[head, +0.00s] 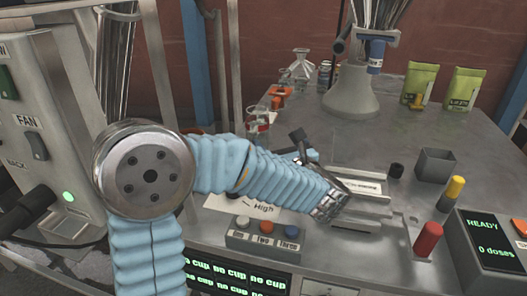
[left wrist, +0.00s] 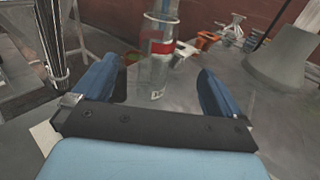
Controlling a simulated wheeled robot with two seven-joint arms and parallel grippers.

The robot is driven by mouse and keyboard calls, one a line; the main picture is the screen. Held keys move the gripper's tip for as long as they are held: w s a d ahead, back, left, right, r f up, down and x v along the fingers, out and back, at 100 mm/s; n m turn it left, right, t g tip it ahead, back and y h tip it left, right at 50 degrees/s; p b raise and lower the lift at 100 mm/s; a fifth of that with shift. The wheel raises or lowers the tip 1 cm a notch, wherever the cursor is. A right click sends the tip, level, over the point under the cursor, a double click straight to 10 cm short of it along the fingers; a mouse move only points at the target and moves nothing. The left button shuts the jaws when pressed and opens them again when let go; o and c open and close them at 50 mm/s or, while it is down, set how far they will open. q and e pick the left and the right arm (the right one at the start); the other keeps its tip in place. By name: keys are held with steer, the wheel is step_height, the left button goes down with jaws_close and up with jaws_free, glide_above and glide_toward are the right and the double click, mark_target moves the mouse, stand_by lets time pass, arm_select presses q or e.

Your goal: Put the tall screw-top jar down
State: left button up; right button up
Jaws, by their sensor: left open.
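The tall screw-top jar appears to be the clear, upright vessel with a red band (left wrist: 158,72) in the left wrist view. It stands on the steel table, between and apparently beyond my spread fingers, with a gap on each side. In the head view a clear vessel with red (head: 259,118), likely the same one, stands behind my arm. My left gripper (left wrist: 160,80) is open and empty, with blue fingers on a black palm. In the head view my left gripper (head: 298,146) is mostly hidden by my sleeve. My right gripper is not in view.
Orange pieces (head: 279,94) and a glass flask (head: 301,66) stand behind. A button box (head: 264,237) and a red cylinder (head: 428,238) are nearer.

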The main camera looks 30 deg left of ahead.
mark_target(262, 125)
arm_select(q)
steer(key=shift+y, duration=0.3)
steer(key=p+x, duration=0.1)
steer(key=x, duration=0.6)
steer(key=shift+w+a+p, duration=0.2)
steer(key=shift+w+p, duration=0.05)
steer(key=shift+p, duration=0.15)
steer(key=p+x, duration=0.1)
steer(key=x, duration=0.4)
steer(key=shift+p, duration=0.3)
steer(key=shift+w+a, duration=0.25)
steer(key=shift+a, duration=0.05)
steer(key=c, duration=1.6)
